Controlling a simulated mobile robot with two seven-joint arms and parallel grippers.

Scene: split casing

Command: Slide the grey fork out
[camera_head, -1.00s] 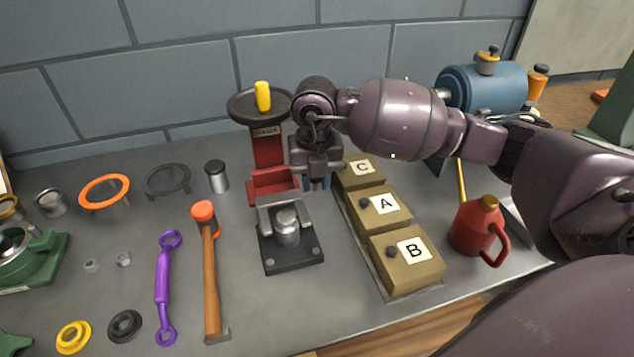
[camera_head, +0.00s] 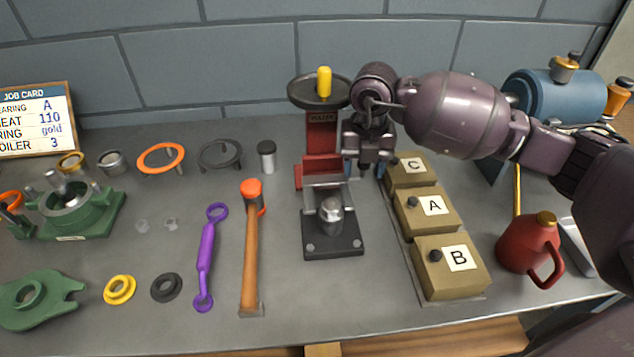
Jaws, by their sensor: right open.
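The grey fork (camera_head: 325,187) sits in the press (camera_head: 322,150), below its red head and around the upper part of a silver cylindrical piece (camera_head: 330,212) on the dark base. My right gripper (camera_head: 377,172) points down just right of the red press head, apart from the fork. It is open with nothing seen between its fingers. My arm covers the area behind it. My left gripper is not in view.
Boxes C (camera_head: 412,170), A (camera_head: 427,209) and B (camera_head: 450,267) stand right of the press. A red can (camera_head: 527,243) is farther right. An orange-headed hammer (camera_head: 250,240) and purple wrench (camera_head: 206,257) lie left. A job card (camera_head: 38,120) stands far left.

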